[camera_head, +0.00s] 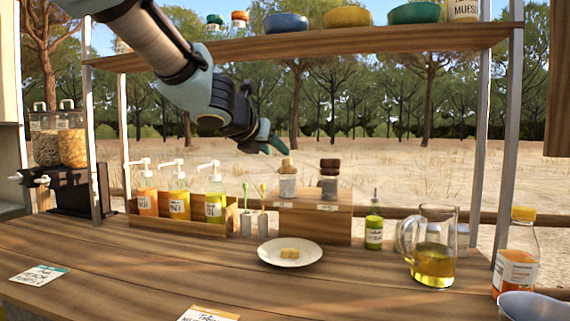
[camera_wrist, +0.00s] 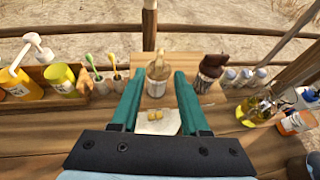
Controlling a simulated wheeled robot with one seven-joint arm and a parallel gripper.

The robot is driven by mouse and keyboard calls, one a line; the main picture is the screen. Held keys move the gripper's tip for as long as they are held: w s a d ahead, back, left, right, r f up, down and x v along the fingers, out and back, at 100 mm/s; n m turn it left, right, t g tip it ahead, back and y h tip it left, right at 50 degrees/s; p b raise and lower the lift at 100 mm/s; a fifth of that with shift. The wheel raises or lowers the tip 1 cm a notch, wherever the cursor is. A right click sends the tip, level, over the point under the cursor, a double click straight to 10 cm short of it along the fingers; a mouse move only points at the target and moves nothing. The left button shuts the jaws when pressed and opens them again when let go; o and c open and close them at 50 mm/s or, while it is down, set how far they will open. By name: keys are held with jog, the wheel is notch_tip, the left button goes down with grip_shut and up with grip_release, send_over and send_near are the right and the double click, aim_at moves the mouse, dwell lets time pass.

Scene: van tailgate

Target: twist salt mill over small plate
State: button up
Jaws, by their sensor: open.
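A mill with a pale wooden top and light body (camera_head: 287,184), likely the salt mill, stands upright on a wooden box stand. A mill with a dark brown top (camera_head: 330,186) stands to its right. My gripper (camera_head: 275,146) is open and empty, above and slightly left of the pale mill. In the wrist view the pale mill (camera_wrist: 157,84) shows between the green fingers (camera_wrist: 158,76), apart from both. The small white plate (camera_head: 270,258) lies on the counter in front of the stand, with yellow pieces (camera_head: 289,253) on it.
Sauce pump bottles (camera_head: 179,200) stand in a wooden tray at left. Two small cups with utensils (camera_head: 254,222) are left of the stand (camera_head: 318,222). A green bottle (camera_head: 374,228), an oil jug (camera_head: 433,262) and an orange bottle (camera_head: 515,257) stand right. A shelf (camera_head: 300,47) runs above.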

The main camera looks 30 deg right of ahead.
aim_at(287, 165)
jog(key=b+x, duration=0.1)
jog(key=x, duration=0.6)
jog(key=shift+w+d+f, duration=0.1)
jog(key=shift+d+f, duration=0.05)
jog(key=shift+c, duration=0.2)
grip_shut()
